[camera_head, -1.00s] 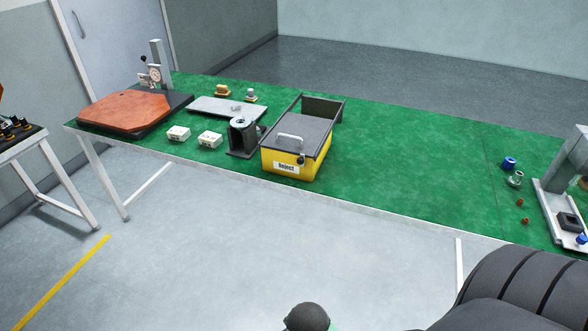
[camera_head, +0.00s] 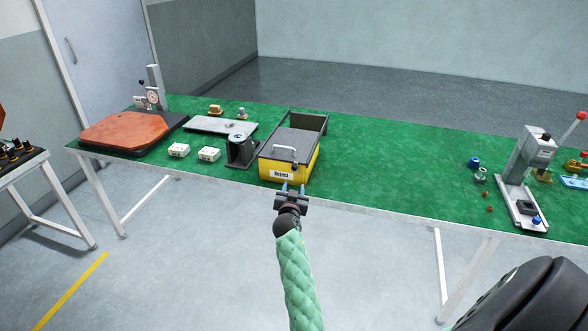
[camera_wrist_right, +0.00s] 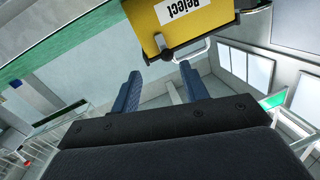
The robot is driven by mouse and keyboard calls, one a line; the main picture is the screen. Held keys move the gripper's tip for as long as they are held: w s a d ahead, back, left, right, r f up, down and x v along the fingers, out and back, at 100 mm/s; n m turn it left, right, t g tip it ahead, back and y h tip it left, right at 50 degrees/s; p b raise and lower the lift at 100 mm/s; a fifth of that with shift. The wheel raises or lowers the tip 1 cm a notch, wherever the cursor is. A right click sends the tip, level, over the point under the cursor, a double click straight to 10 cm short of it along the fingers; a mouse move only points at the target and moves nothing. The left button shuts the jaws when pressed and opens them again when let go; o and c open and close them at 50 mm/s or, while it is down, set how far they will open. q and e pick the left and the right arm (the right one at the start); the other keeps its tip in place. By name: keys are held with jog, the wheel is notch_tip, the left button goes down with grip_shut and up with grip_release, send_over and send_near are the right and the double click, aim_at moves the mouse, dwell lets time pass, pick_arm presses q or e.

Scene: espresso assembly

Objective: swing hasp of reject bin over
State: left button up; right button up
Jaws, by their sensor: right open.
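The yellow reject bin (camera_head: 307,168) stands on the green table near its front edge, with its "Reject" label facing me. A grey panel with a pale handle (camera_head: 285,152) lies over its top. The bin and label also show upside down in the right wrist view (camera_wrist_right: 205,25), with the handle (camera_wrist_right: 193,52) at its edge. My right gripper (camera_head: 291,187) is in front of the bin's label side, open and empty. In the right wrist view its blue fingers (camera_wrist_right: 163,88) are apart, pointing toward the bin. My left gripper is not in view.
A dark grey stand (camera_head: 241,150) is close left of the bin, with two white blocks (camera_head: 194,152) further left. A red-brown board (camera_head: 125,132) lies at the far left. A press (camera_head: 525,175) stands at the right.

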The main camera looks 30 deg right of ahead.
aim_at(294, 169)
jog(key=shift+t, duration=0.3)
jog(key=x, duration=0.2)
jog(key=r+p+x, duration=0.1)
jog(key=x, duration=0.2)
jog(key=p+x, duration=0.1)
jog(key=x, duration=0.2)
jog(key=shift+w+a+r, duration=0.15)
jog(key=shift+w+r, duration=0.05)
jog(key=shift+w, duration=0.1)
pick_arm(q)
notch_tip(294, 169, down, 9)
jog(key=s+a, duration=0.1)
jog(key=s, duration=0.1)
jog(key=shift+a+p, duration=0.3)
pick_arm(e)
jog(key=shift+w+d+f, duration=0.1)
jog(key=shift+w+d, duration=0.35)
jog(key=shift+w, duration=0.05)
jog(key=shift+c, duration=0.3)
grip_shut()
